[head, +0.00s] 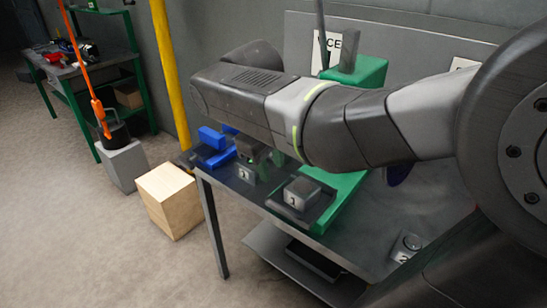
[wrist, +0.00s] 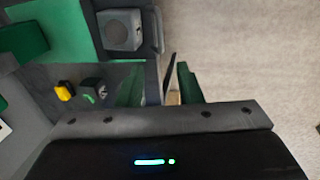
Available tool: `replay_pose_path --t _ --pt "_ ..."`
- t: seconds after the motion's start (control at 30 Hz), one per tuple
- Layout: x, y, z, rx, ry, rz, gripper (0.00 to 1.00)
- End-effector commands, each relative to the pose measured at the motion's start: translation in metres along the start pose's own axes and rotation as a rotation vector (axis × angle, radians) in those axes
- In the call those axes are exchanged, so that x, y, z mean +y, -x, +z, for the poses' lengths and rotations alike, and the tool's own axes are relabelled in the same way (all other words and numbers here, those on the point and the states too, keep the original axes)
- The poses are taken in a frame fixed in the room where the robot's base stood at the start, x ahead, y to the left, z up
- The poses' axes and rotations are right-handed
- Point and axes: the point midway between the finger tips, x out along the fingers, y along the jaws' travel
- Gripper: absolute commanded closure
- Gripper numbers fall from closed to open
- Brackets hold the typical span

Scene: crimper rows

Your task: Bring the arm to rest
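My arm (head: 340,115) reaches across the head view from the right, above the grey table (head: 335,235). My gripper (wrist: 160,85) shows in the wrist view as two dark green fingers standing apart, with nothing seen held between them. In the head view the forearm and wrist hide most of it. The gripper is near the table's edge; the floor shows beyond it in the wrist view.
A grey block marked 1 (head: 301,192) sits in a dark tray on the table. A blue object (head: 212,146) stands at the left corner, and a green block (head: 357,72) behind my arm. A wooden box (head: 169,200) stands on the floor. Open floor (head: 75,235) lies left.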

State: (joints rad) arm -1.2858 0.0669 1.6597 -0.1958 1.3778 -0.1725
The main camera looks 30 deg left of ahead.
Motion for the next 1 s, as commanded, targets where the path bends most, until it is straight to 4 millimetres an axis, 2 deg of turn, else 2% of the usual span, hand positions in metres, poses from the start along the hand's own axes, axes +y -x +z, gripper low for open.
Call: replay_pose_path --t 0.17,0.7,0.87,1.0 --pt "0.000 0.010 0.000 0.000 0.000 0.000 0.67" --pt "0.000 0.009 0.000 -0.001 0.000 0.000 0.67" --pt "0.000 -0.003 0.001 -0.004 0.000 -0.001 0.67" --pt "0.000 -0.026 0.001 -0.005 0.000 -0.001 0.67"
